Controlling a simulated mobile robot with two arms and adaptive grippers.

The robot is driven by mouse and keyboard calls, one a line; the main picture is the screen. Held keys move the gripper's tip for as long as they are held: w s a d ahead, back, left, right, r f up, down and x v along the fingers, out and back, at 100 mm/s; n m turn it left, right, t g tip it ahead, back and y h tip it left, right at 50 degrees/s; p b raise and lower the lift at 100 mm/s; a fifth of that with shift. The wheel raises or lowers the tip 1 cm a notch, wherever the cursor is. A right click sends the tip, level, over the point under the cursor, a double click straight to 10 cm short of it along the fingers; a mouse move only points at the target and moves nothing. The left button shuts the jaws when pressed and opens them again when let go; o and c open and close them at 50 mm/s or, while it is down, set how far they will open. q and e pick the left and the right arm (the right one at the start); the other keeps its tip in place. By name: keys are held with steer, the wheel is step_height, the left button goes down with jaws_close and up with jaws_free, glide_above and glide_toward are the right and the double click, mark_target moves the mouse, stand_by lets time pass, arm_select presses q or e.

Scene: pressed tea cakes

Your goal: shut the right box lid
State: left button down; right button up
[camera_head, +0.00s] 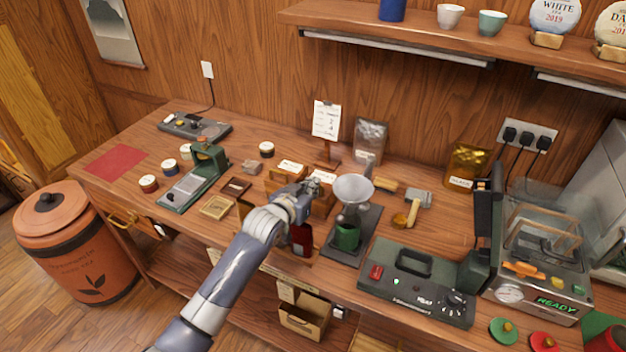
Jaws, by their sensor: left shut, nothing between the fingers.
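Two small brown boxes with pale labels stand side by side near the middle of the table, a left box (288,170) and a right box (324,179). My left gripper (312,188) is shut and empty. It is over the right box, in front of its label, and whether it touches the box I cannot tell. My wrist and gripper hide much of the right box's front and its lid, so how far open the lid is does not show. My right gripper is out of view.
Right of the boxes stand a funnel (353,190) over a green cup, a sealing machine (415,284) and a clear-lidded machine (540,250). A green press (200,178) is at left. A card stand (326,120) and foil pouch (370,138) are behind.

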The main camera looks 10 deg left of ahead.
arm_select(q)
steer(key=shift+s+f, duration=0.15)
steer(key=shift+f, duration=0.2)
stand_by(0.4)
steer(key=shift+s, duration=0.1)
steer(key=v, duration=1.2)
